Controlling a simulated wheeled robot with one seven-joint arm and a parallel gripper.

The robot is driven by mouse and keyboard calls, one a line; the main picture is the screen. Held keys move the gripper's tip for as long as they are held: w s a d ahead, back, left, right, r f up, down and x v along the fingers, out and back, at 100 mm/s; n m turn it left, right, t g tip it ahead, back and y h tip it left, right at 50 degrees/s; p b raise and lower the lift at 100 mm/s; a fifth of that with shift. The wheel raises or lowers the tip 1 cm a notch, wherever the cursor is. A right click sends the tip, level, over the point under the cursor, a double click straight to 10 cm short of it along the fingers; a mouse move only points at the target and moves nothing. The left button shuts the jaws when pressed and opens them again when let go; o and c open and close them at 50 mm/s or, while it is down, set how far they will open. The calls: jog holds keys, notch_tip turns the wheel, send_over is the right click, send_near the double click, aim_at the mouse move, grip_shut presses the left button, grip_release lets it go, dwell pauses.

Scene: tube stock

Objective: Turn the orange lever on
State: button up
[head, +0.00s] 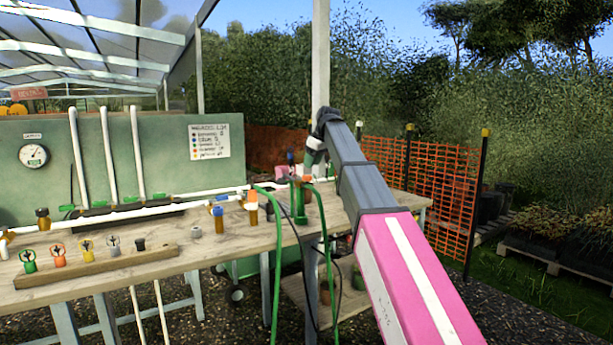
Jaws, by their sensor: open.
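A small orange part (307,179), which may be the orange lever, sits on the pipework at the bench's right end, close to a green fitting. A second orange-topped fitting (252,197) stands on the bench to its left. I cannot tell for sure which one is the lever, or its setting. My arm reaches up from the lower right and bends down at its end. My gripper (311,163) is small and partly hidden there, above and near the first orange part. It is open, with nothing seen held in it. I cannot tell whether it touches anything.
White pipes (130,212) run along the wooden bench (150,260). A rail with several coloured handwheels (97,265) lies at the front left. Green hoses (272,260) hang over the front edge. An orange mesh fence (425,190) stands behind my arm.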

aim_at(304, 178)
jog(key=shift+x, duration=2.95)
jog(key=shift+d, duration=0.1)
grip_shut()
